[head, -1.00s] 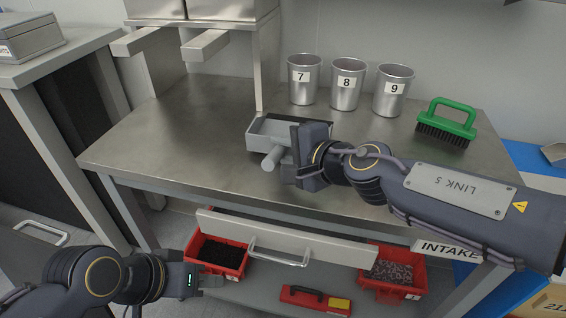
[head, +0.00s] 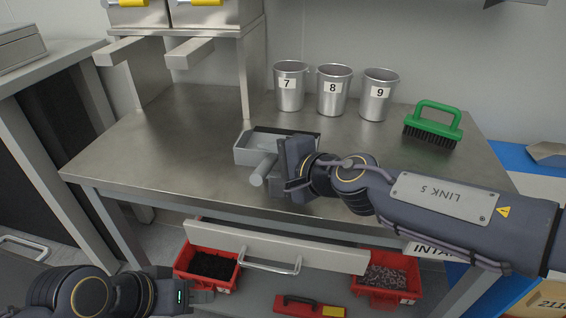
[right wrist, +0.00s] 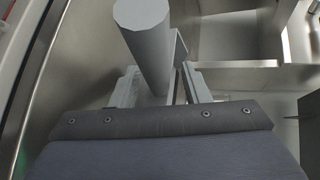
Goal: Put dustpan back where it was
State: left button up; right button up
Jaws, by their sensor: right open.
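The grey dustpan (head: 243,155) lies on the steel table near its front edge, its open tray towards the back and its round handle (head: 259,174) pointing forward. My right gripper (head: 272,188) is at the dustpan from the right, low over the table. In the right wrist view, the handle (right wrist: 148,45) rises at the open fingers (right wrist: 162,88), and the tray (right wrist: 235,35) lies beyond. Whether the fingers touch the handle cannot be told. My left gripper (head: 203,291) is low at the left, below the drawer, holding nothing visible; its finger gap is unclear.
Metal cups 7 (head: 289,88), 8 (head: 333,92) and 9 (head: 377,97) stand at the back. A green brush (head: 433,123) is at the right. A shelf post (head: 248,80) rises behind the dustpan. A drawer (head: 330,256) is pulled out below, above red bins (head: 236,280). The table's left half is clear.

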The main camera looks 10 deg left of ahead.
jog(key=p+v, duration=0.1)
jog(key=v, duration=1.1)
